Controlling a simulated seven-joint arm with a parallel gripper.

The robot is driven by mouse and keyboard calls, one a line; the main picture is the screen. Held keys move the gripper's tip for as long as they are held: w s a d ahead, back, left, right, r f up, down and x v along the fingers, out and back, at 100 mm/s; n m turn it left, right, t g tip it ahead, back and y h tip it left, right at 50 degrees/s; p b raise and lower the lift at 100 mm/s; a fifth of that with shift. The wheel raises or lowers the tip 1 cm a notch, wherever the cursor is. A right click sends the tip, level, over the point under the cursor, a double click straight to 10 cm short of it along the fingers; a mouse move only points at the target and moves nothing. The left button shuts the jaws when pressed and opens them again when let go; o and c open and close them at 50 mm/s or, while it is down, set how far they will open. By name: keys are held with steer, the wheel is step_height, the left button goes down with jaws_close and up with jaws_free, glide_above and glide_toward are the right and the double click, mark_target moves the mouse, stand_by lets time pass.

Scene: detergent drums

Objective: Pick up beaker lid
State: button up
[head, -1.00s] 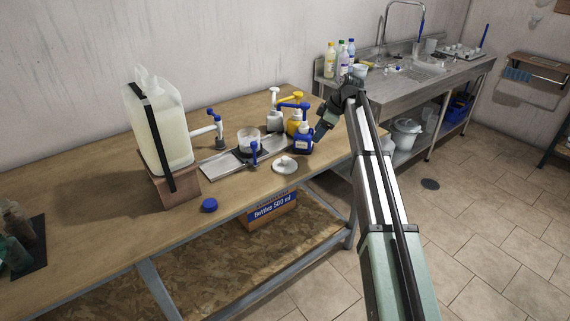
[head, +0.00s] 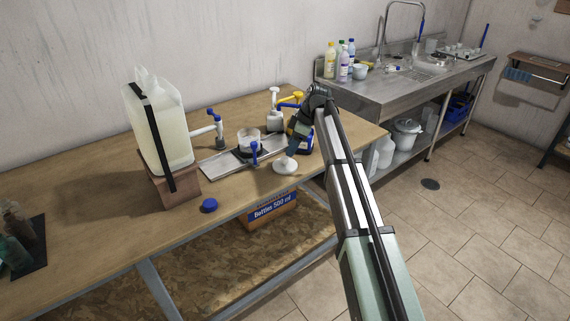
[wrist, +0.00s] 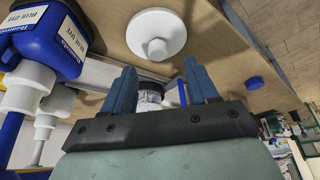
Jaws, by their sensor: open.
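The beaker lid, a white disc with a round knob (head: 285,166), lies on the wooden table near its front edge. It also shows in the wrist view (wrist: 156,36), just beyond my fingertips. My gripper (head: 291,150) is just above the lid in the head view. In the wrist view its two blue fingers (wrist: 160,80) are spread apart with nothing held between them. The beaker (head: 248,138) stands on a metal tray behind and left of the lid. It shows partly between the fingers in the wrist view.
A blue dye bottle (wrist: 45,45) with a white pump stands close beside my gripper. Other pump bottles (head: 275,118) stand behind it. A blue cap (head: 209,205) lies at the front edge. A large drum (head: 160,130) sits on a wooden stand at left.

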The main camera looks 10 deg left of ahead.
mark_target(285, 157)
steer(key=shift+x, duration=2.8)
steer(key=shift+w+r, duration=0.1)
steer(key=shift+w, duration=0.05)
jaws_close()
